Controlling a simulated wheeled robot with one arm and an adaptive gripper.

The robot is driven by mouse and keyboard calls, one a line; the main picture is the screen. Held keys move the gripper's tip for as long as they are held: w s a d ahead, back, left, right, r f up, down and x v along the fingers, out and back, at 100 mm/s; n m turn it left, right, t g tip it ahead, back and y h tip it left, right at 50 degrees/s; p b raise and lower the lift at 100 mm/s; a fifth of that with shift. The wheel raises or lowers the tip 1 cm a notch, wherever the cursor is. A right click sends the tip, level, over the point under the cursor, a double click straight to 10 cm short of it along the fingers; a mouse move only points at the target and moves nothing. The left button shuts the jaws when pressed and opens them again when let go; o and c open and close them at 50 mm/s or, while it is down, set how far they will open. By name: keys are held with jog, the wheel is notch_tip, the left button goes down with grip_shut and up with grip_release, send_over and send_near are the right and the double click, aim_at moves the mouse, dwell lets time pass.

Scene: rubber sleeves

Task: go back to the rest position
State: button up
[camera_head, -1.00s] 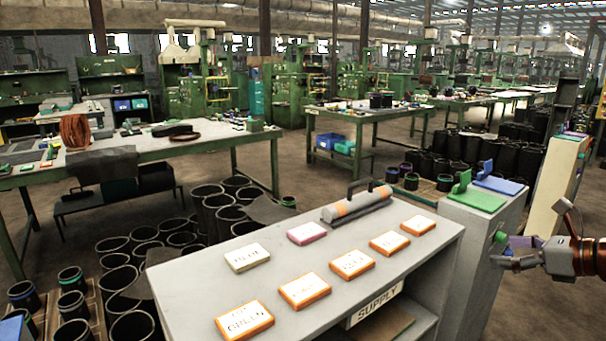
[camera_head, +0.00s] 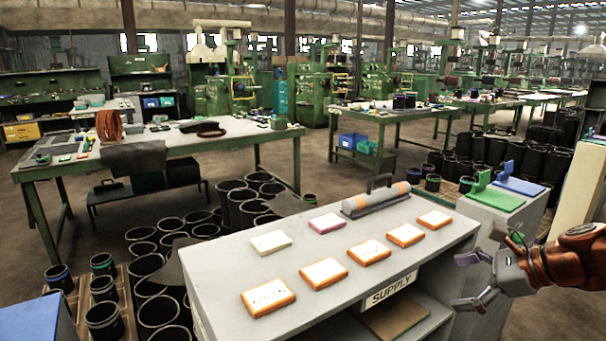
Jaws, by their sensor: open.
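My gripper (camera_head: 466,281) is at the right of the head view, its fingers spread open and pointing left. Nothing shows between the fingers. It is in front of the right end of the grey supply cabinet (camera_head: 215,290) and below the green plate (camera_head: 494,198). My orange-brown arm reaches in from the right edge.
On the cabinet lie several orange-edged cards (camera_head: 369,252), a pale card (camera_head: 270,241), a pink card (camera_head: 326,223) and a grey-orange cylinder with a handle (camera_head: 376,199). A blue plate (camera_head: 521,185) lies beside the green one. Black sleeves (camera_head: 160,312) crowd the floor at left.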

jog(key=s+a+f+n+g+h, duration=0.1)
jog(key=s+a+f+n+g, duration=0.25)
jog(key=s+a+n, duration=0.35)
jog(key=s+a+f+n+g+h, duration=0.2)
jog(key=s+a+f+n+g, duration=0.25)
jog(key=a, duration=0.45)
jog(key=s+d+f+n+g+h, duration=0.1)
jog(key=s+f+n+h, duration=0.15)
jog(key=s+n, duration=0.4)
jog(key=s+d+f+n+h, duration=0.2)
jog(key=s+n+h, duration=0.15)
jog(key=s, duration=0.65)
notch_tip(320, 180, up, 14)
jog(key=p, duration=1.3)
jog(key=shift+w+n+y, duration=0.3)
jog(key=shift+w+n, duration=0.05)
jog(key=shift+w, duration=0.05)
